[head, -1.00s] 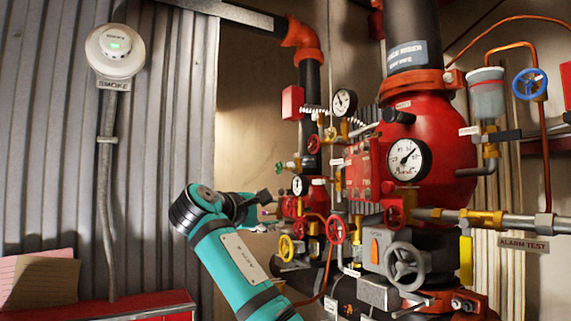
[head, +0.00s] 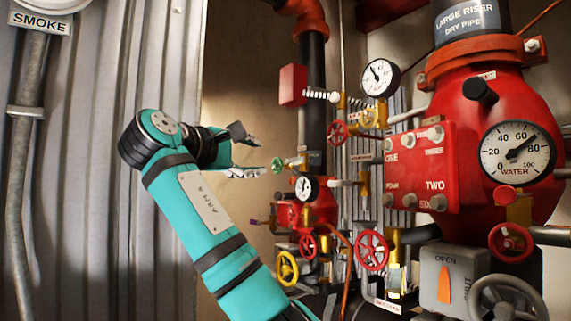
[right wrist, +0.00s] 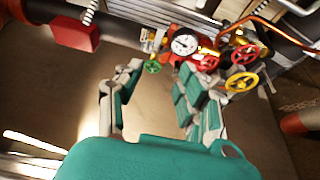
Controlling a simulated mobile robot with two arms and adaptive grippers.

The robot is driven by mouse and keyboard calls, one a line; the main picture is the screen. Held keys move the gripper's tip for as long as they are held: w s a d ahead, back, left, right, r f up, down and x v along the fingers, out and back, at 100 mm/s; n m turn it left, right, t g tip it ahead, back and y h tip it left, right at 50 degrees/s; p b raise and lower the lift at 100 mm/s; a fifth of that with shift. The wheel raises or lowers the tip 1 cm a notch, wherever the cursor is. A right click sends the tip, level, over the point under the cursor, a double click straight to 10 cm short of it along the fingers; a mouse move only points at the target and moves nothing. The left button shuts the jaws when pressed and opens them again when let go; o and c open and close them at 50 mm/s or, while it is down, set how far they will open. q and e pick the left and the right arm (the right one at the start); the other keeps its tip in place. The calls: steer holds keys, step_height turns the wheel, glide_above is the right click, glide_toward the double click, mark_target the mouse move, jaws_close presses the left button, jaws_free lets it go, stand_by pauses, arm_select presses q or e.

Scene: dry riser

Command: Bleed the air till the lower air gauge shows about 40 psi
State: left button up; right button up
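The lower air gauge (head: 306,188) is the small white dial on the red valve body at mid-height. Its needle points roughly upward, and its numbers are too small to read; the right wrist view shows it (right wrist: 186,42) beyond my fingers. A small green handwheel (head: 277,165) sits just left of it, and it also shows in the right wrist view (right wrist: 152,66). My right gripper (head: 263,157) is open and empty, its fingertips pointing at the green handwheel from the left, apparently short of it. My left gripper is out of view.
Yellow (head: 287,268) and red (head: 372,249) handwheels crowd the space below the gauge. A second gauge (head: 380,78) sits higher. The water gauge (head: 517,152) reads about 80. A red numbered box (head: 421,167) stands right. Corrugated wall (head: 85,200) fills the left.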

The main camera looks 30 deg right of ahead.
steer(key=s+d+r+p, duration=0.1)
steer(key=d, duration=0.2)
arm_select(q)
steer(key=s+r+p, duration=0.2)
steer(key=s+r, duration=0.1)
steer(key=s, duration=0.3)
arm_select(e)
steer(key=p, duration=0.2)
glide_toward(298, 160)
steer(key=x, duration=0.4)
steer(key=p+x, duration=0.2)
steer(key=x, duration=0.2)
steer(key=shift+w+d+r+p, duration=0.15)
steer(key=shift+d+p, duration=0.1)
steer(key=shift+p, duration=0.1)
steer(key=shift+w+d, duration=0.1)
steer(key=shift+d, duration=0.15)
steer(key=shift+w+d+f, duration=0.15)
steer(key=shift+w+f, duration=0.1)
steer(key=shift+w, duration=0.05)
steer(key=shift+s+r, duration=0.1)
steer(key=shift+s, duration=0.05)
steer(key=c, duration=0.7)
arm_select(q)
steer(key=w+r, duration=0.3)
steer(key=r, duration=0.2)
arm_select(e)
jaws_close()
